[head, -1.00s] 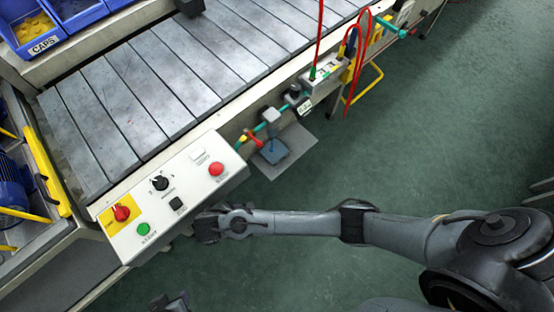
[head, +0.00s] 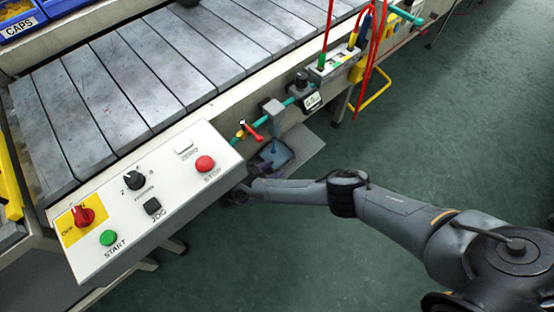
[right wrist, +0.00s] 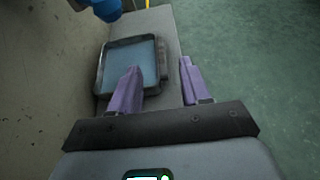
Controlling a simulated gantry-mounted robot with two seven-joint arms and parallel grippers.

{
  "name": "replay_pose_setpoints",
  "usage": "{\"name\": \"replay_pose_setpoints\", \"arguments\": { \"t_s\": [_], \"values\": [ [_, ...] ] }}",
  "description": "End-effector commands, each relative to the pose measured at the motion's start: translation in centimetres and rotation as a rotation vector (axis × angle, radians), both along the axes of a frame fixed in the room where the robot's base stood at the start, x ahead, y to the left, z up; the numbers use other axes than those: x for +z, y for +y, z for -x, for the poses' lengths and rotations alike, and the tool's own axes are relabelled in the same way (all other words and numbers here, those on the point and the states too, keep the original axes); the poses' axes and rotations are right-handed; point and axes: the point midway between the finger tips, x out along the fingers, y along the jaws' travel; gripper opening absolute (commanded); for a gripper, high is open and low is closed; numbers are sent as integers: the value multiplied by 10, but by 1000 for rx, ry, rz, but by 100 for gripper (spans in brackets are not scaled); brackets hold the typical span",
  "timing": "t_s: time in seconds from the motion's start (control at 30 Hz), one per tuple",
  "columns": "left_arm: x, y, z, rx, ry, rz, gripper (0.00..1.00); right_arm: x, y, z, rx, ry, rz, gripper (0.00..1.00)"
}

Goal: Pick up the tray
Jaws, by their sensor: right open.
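The tray (head: 277,155), a small dark-rimmed tray with a blue-grey inside, sits low beside the conveyor, under the pipe. In the right wrist view the tray (right wrist: 120,58) lies just ahead, left of centre, on a grey plate. My right gripper (right wrist: 160,72) is open with two purple fingers. Its left finger overlaps the tray's near right part in the picture, and the right finger is over the plate to the right of the tray. My left gripper is not in view.
The control panel (head: 150,200) juts out above the right gripper. The teal pipe with a red-handled valve (head: 252,131) runs above the tray. The grey plate (head: 304,147) extends right of the tray. A beige wall (right wrist: 45,80) is close on the left. Green floor to the right is clear.

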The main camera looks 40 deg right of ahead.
Motion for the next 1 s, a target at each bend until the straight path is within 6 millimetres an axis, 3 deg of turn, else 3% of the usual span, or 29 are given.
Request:
{"name": "replay_pose_setpoints", "arguments": {
  "t_s": [0.1,0.37,0.7,1.0],
  "values": [
    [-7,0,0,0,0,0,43,-8,-15,-1,-1,0,0,47],
    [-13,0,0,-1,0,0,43,-14,-28,-2,1,0,-2,47],
    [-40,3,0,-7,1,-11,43,-31,-64,-4,0,1,-2,47],
    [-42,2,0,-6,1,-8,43,-32,-72,-4,1,1,-4,47]
  ]
}}
